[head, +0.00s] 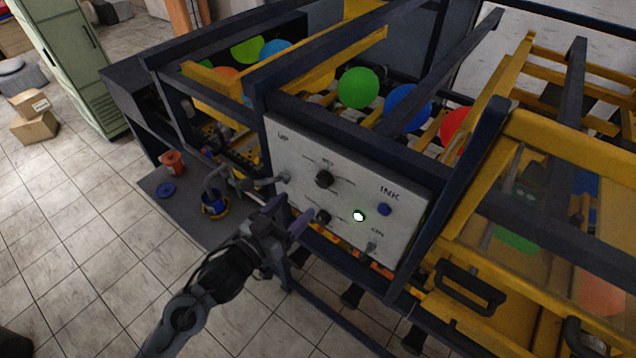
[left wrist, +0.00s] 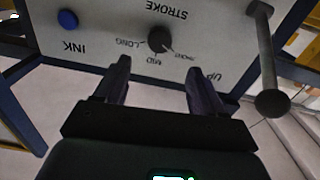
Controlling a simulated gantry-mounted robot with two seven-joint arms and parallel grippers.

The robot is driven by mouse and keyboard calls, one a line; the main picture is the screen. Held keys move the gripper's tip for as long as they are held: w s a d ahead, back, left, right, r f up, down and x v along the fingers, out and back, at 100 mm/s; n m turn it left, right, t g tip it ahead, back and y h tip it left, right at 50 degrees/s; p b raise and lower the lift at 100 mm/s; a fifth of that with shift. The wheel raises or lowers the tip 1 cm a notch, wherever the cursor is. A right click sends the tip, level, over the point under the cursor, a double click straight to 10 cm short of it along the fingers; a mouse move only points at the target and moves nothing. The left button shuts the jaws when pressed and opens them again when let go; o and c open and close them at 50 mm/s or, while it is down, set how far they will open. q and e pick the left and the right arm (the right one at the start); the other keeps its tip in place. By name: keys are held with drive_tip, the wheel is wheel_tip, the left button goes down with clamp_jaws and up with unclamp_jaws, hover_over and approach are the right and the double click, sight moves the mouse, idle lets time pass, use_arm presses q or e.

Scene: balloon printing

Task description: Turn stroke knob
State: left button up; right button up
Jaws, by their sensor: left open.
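The stroke knob (head: 323,179) is a small black round knob on the white control panel (head: 400,240). In the left wrist view the knob (left wrist: 160,40) appears upside down, with LONG, MID and SHORT marks and the word STROKE around it. My left gripper (head: 288,212) is in front of the panel, below and left of the knob in the head view. Its fingers are apart and empty. In the left wrist view the knob shows between and beyond the fingertips (left wrist: 158,68), apparently not touched. My right gripper is not in view.
A grey lever (left wrist: 268,60) with a ball end juts from the panel beside the gripper. A blue cup (head: 215,202) stands on the side shelf.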

sight(321, 182)
use_arm(q)
drive_tip(key=p+x, duration=0.2)
drive_tip(key=x, duration=0.7)
drive_tip(key=shift+w+d, duration=0.15)
drive_tip(key=shift+c, duration=0.4)
drive_tip(key=c, duration=1)
